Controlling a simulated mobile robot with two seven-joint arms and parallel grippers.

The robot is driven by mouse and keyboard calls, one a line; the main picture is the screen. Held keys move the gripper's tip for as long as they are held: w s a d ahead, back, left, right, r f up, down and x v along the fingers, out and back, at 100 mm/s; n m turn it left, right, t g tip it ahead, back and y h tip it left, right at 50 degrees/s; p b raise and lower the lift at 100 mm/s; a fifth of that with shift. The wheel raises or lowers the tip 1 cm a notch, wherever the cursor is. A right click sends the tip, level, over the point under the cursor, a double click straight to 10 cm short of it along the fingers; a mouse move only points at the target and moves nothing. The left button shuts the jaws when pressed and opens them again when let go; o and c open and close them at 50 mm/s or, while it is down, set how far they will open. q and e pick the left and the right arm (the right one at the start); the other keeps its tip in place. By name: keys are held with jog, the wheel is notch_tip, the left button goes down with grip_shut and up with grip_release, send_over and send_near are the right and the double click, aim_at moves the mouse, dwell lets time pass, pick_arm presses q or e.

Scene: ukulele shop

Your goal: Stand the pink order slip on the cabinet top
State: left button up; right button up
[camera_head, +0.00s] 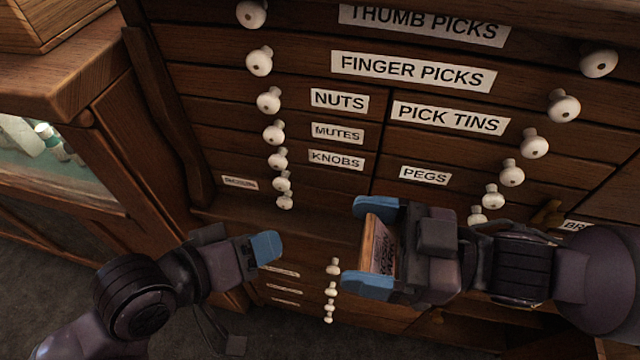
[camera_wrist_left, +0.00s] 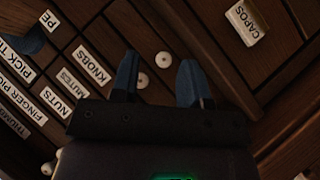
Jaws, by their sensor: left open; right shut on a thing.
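A thin, flat salmon-tan piece with dark print (camera_head: 380,245) stands on edge between the blue fingers of my right gripper (camera_head: 370,245), which is shut on it. Its colour looks more orange than pink here, and I cannot tell for sure that it is the pink order slip. It is held in front of the dark wooden drawer cabinet (camera_head: 300,140). The cabinet top is not clearly in view. My left gripper (camera_head: 266,248) is open and empty, left of the right gripper; its two blue fingers stand apart in the left wrist view (camera_wrist_left: 157,80).
White round knobs (camera_head: 274,132) stick out from the labelled drawers. A wooden counter (camera_head: 60,80) with a wooden box (camera_head: 50,22) on it and a glass-fronted side (camera_head: 50,160) stands at the left. Dark floor (camera_head: 60,290) shows at the lower left.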

pick_arm(q)
jog(key=d+r+m+g+h, duration=0.1)
jog(key=d+r+g+h, duration=0.1)
jog(key=d+r+g, duration=0.5)
jog(key=m+y, duration=0.2)
jog(key=y, duration=0.4)
send_near(364, 244)
jog(key=shift+g, duration=0.3)
jog(key=shift+w+x, duration=0.15)
jog(key=shift+x, duration=2.55)
jog(key=shift+w+x, duration=0.15)
jog(key=shift+x, duration=2.55)
jog(key=c, duration=0.7)
jog(key=shift+o, duration=0.2)
pick_arm(e)
jog(key=o, duration=0.7)
jog(key=shift+o, duration=0.2)
jog(key=shift+d, duration=0.15)
